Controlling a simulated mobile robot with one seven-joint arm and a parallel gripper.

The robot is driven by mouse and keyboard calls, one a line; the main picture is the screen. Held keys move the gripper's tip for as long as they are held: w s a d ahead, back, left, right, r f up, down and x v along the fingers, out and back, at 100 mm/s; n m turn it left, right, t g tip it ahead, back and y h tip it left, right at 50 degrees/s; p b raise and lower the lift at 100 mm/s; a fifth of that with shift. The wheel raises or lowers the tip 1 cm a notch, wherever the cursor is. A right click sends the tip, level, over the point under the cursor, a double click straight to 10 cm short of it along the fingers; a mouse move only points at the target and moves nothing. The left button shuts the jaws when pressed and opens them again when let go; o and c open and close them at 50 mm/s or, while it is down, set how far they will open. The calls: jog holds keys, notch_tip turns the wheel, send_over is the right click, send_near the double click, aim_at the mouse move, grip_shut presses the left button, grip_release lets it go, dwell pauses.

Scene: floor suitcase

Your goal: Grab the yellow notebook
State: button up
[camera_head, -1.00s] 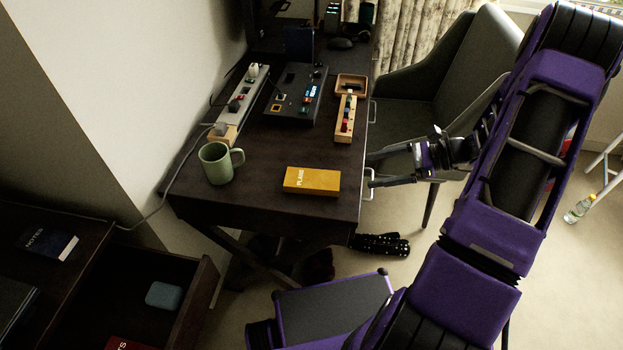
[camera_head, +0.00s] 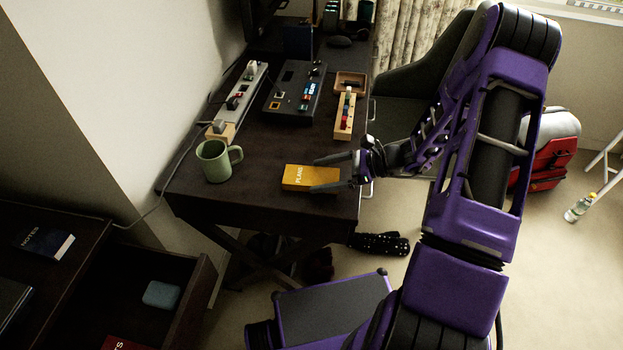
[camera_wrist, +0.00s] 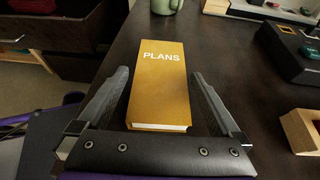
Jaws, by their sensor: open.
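The yellow notebook (camera_head: 297,177), marked "PLANS", lies flat on the dark desk (camera_head: 270,202) near its front right edge. In the wrist view the notebook (camera_wrist: 160,82) lies between my two fingers, its page edge facing the palm. My gripper (camera_head: 316,174) is open, with one finger on each side of the notebook. In the wrist view my gripper (camera_wrist: 159,78) shows a gap between each finger and the notebook's sides. In the head view the near finger hides part of the notebook's right end.
A green mug (camera_head: 214,160) stands left of the notebook. Behind are a wooden block tray (camera_head: 345,116), a black control box (camera_head: 294,88) and a power strip (camera_head: 240,95). A grey chair (camera_head: 405,105) stands right of the desk. Bare desk lies around the notebook.

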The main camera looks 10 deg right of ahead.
aim_at(310, 176)
jog(key=x, duration=0.3)
jog(key=c, duration=1.2)
jog(key=shift+c, duration=0.3)
